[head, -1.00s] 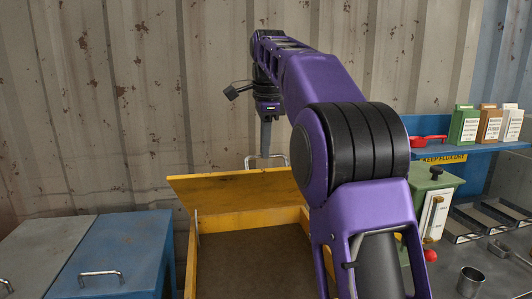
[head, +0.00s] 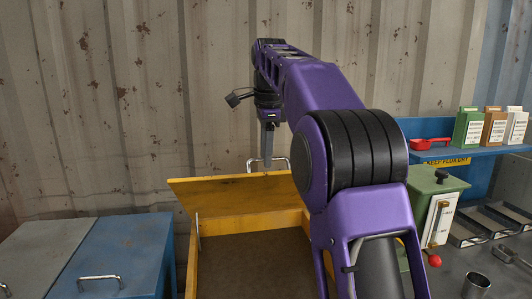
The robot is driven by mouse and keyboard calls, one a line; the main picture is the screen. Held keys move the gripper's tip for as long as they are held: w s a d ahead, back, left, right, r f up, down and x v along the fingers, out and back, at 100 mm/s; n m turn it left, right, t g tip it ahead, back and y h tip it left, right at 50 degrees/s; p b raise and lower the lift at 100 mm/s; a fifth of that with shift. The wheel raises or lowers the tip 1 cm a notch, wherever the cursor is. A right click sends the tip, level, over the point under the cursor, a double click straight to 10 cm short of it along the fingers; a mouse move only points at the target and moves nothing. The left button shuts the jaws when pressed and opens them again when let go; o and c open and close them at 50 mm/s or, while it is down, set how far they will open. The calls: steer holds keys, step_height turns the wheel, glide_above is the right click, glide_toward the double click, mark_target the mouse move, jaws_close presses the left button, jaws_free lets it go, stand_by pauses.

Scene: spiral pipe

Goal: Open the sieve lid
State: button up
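The yellow sieve lid (head: 235,190) stands raised and tilted at the back of the yellow box (head: 192,262), whose brown inside (head: 250,258) shows. A metal handle (head: 281,161) sticks up behind the lid's top edge. My gripper (head: 267,165) points down at that top edge, just left of the middle of the handle. Its fingers look narrow and close together. I cannot tell whether they touch the handle or lid, or whether they are shut. My purple arm hides the right part of the lid and box.
A blue bin (head: 125,255) with a metal handle and a grey bin (head: 40,245) stand at left. At right are a green device (head: 425,184), a metal cup (head: 475,285), trays (head: 480,222) and a blue shelf (head: 460,153) holding a red scoop (head: 430,145) and small boxes.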

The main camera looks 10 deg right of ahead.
step_height(320, 180, up, 7)
steer(key=s, duration=0.1)
steer(key=shift+s+r, duration=0.2)
steer(key=shift+s, duration=0.05)
stand_by(0.5)
